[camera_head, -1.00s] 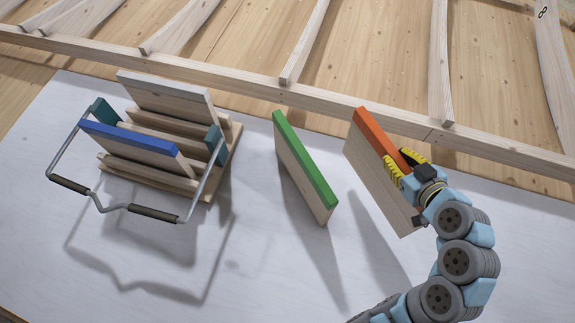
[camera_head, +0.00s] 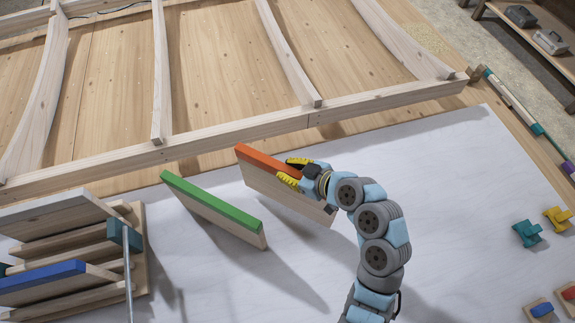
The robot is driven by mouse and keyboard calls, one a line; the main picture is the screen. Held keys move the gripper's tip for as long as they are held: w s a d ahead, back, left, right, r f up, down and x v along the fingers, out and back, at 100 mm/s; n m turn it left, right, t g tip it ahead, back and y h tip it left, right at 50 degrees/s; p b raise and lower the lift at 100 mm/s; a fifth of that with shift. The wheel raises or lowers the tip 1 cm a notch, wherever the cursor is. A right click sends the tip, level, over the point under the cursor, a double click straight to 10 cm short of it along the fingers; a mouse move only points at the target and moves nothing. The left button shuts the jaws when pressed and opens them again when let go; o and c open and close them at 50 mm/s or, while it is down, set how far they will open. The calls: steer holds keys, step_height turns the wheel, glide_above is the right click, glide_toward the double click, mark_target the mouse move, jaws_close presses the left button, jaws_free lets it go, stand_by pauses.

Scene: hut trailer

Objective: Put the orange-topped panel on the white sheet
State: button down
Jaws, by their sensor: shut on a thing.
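The orange-topped panel (camera_head: 262,183) is a pale wooden board with an orange top edge. It stands on edge, tilted in the picture, over the white sheet (camera_head: 437,190), near the wooden beam. My gripper (camera_head: 291,174) is shut on the panel's top edge towards its right end, with yellow fingers on both sides. The gripper and my arm hide the panel's right end. I cannot tell whether its lower edge touches the sheet. A green-topped panel (camera_head: 215,208) stands on the sheet just left of it, apart from it.
A wooden rack (camera_head: 139,270) holding blue-topped and white-topped panels stands at the lower left. A wooden frame beam (camera_head: 240,131) runs behind the panels. Teal (camera_head: 526,233) and yellow (camera_head: 557,219) pieces lie at the right. The sheet's right middle is clear.

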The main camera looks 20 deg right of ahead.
steer(key=shift+f, duration=1.85)
steer(key=c, duration=1)
jaws_free()
steer(key=v, duration=1.2)
steer(key=shift+w, duration=0.15)
